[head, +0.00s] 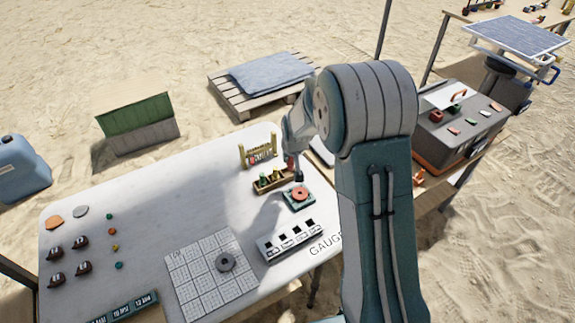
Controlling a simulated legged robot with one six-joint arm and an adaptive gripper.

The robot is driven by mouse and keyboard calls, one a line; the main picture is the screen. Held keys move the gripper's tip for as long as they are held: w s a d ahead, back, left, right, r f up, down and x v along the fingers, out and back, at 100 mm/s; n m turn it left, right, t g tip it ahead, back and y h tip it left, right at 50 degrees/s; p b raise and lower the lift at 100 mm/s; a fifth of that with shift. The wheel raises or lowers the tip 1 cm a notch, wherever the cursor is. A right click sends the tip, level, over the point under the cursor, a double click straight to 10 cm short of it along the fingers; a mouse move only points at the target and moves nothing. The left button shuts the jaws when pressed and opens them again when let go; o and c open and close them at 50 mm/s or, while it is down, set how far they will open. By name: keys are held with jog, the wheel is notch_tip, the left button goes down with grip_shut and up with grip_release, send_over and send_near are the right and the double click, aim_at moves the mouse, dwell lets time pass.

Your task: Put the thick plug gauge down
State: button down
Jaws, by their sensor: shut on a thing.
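My gripper (296,168) hangs over the right part of the white table, beside a wooden rack and above a green square stand. It is shut on the thick plug gauge (299,178), which shows only as a small dark piece below the fingers. The wooden rack (261,188) holds small upright pieces, some of them green. The green stand (287,203) bears an orange ring (299,194). I cannot tell whether the gauge touches anything below it. My arm hides part of the area to the right.
A white block with dark square slots (268,252) stands near the "GAUGE" lettering. A small yellowish frame (243,160) stands behind the rack. Small items lie at left; the table's middle (160,220) is clear.

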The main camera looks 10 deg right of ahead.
aim_at(288, 166)
jog(key=w+f, duration=0.3)
jog(key=f, duration=0.1)
jog(key=shift+w, duration=0.2)
jog(key=shift+f, duration=1.55)
jog(key=c, duration=0.6)
grip_release()
jog(key=shift+f, duration=0.1)
